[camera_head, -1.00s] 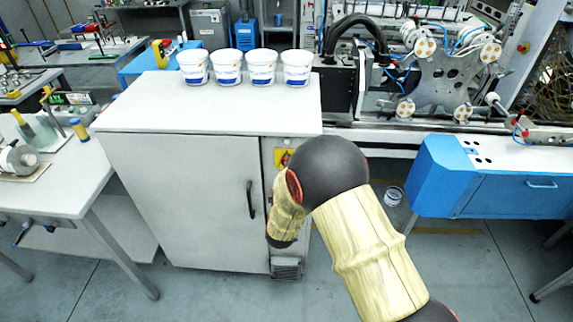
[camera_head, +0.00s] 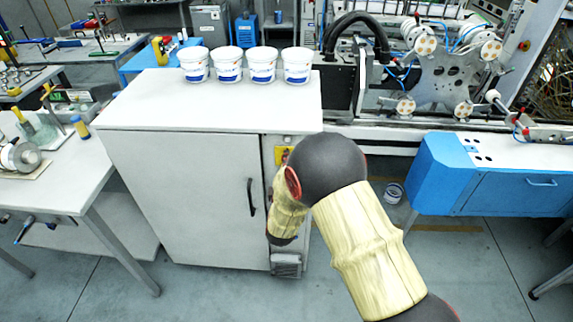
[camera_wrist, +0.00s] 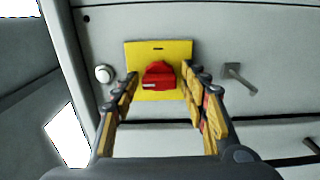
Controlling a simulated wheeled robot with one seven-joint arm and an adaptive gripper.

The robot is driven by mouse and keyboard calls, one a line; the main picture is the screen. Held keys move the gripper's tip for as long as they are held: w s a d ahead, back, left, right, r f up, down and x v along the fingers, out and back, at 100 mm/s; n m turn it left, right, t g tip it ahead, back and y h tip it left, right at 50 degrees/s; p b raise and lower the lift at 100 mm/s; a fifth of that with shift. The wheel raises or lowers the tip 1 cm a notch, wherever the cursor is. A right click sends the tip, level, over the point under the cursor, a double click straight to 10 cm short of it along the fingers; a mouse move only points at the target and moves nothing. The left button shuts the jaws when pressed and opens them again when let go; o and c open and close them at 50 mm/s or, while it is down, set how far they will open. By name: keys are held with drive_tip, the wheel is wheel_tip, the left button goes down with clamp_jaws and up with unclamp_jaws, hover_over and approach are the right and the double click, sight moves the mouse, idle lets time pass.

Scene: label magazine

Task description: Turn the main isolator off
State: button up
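The main isolator is a red knob (camera_wrist: 158,76) on a yellow plate (camera_wrist: 180,52) on the pale cabinet face. In the head view part of the yellow plate (camera_head: 280,155) shows beside my arm, which hides most of the knob. My gripper (camera_wrist: 160,73) is open, one finger on each side of the red knob in the wrist view. A gap shows between the knob and each fingertip. How far the fingertips are from the plate in depth is unclear. The head view does not show my gripper.
A round white button (camera_wrist: 104,73) lies left of the plate, and a grey lever-like fitting (camera_wrist: 238,78) lies right of it. The cabinet (camera_head: 185,195) has a black door handle (camera_head: 251,197); several white tubs (camera_head: 229,65) stand on top. A blue unit (camera_head: 440,175) stands at right.

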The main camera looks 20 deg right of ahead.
drive_tip(key=shift+o, duration=0.4)
drive_tip(key=v, duration=1.2)
